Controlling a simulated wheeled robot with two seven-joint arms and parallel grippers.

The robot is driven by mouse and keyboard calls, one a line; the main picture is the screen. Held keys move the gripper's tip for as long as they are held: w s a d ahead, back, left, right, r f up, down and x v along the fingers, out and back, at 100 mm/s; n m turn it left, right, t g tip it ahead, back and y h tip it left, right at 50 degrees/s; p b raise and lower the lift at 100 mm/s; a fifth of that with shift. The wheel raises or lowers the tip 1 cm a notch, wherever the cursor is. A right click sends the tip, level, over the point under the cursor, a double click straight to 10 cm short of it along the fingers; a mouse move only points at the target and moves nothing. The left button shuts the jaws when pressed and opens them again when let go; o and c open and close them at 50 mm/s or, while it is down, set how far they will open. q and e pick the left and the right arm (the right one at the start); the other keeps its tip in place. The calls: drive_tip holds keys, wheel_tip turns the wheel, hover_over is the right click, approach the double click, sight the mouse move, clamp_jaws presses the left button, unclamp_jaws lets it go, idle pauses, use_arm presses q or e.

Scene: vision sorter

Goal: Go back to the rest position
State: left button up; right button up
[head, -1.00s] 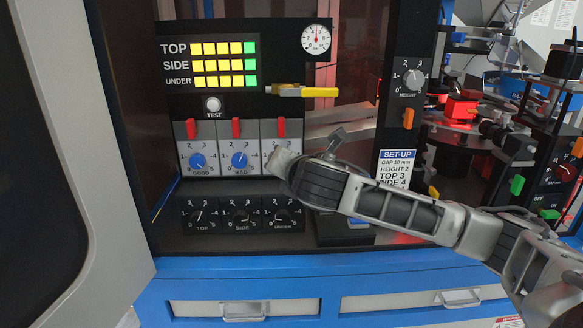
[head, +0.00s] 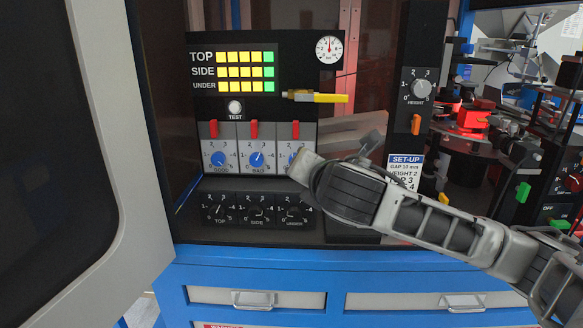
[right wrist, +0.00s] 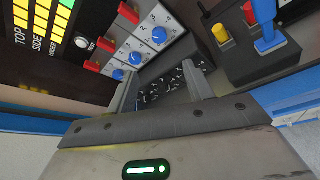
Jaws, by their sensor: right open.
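My right gripper (head: 337,154) reaches in from the right in the head view. Its fingers are apart with nothing between them. It is in front of the lower right part of the black control panel (head: 285,75) and partly covers the third blue knob (head: 294,160). In the right wrist view both fingers of the gripper (right wrist: 160,88) show, with a row of small black knobs (right wrist: 165,85) beyond the gap. Whether a finger touches the panel I cannot tell. My left gripper is in neither view.
A grey door (head: 125,150) stands on the left. Blue drawers (head: 258,299) lie below the panel. A set-up card (head: 405,162) and height knob (head: 420,88) are on a post to the right. In the right wrist view a box carries a blue lever (right wrist: 268,38) and a yellow button (right wrist: 220,33).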

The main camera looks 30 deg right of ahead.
drive_tip(key=s+a+f+m+g+y, duration=0.1)
drive_tip(key=s+a+f+m+y, duration=0.15)
drive_tip(key=a+f+m, duration=0.6)
drive_tip(key=s+a+f+m+g+y, duration=0.1)
drive_tip(key=s+a+f+y, duration=0.2)
drive_tip(key=f, duration=1.1)
drive_tip(key=s+a+f+m+g+y, duration=0.1)
drive_tip(key=s+f+m, duration=1.2)
drive_tip(key=s+f, duration=0.3)
drive_tip(key=shift+s+a+f+g, duration=0.15)
drive_tip(key=shift+a+g, duration=0.15)
drive_tip(key=shift+m+y, duration=0.25)
